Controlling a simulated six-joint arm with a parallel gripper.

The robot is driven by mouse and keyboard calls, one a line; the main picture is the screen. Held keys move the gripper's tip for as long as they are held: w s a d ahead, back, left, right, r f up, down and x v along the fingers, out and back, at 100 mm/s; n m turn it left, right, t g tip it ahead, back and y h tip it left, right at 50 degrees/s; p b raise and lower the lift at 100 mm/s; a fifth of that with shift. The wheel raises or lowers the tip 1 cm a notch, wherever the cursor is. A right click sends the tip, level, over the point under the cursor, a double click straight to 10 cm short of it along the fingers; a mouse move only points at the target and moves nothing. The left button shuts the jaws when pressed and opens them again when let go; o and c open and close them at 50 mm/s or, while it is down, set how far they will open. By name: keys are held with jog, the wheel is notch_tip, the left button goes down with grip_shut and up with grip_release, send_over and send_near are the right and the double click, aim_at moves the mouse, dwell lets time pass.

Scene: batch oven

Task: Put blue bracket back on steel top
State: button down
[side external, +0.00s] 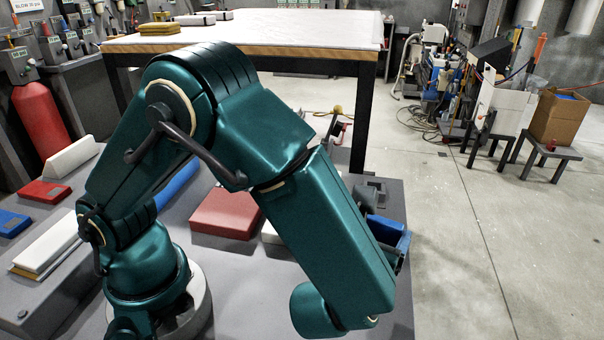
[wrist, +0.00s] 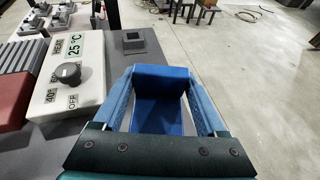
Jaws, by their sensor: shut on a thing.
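The blue bracket (wrist: 162,88) is an L-shaped piece with a flat back and a lower ledge. My gripper (wrist: 161,92) is shut on it, one finger on each side in the wrist view. In the side external view the bracket (side external: 386,229) shows partly behind my forearm, near the right edge of the grey top (side external: 397,200). My gripper is mostly hidden there. Its height above the grey top cannot be told. I cannot tell for certain whether this grey top is the steel top.
A white control box (wrist: 68,75) with a knob and "25 °C" stands left of the gripper, beside a red block (wrist: 14,99). A small grey square block (wrist: 134,41) lies ahead. Open floor (side external: 480,220) lies to the right. A white-topped table (side external: 300,35) stands behind.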

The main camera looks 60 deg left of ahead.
jog(key=shift+f, duration=3.4)
jog(key=shift+f, duration=0.65)
grip_release()
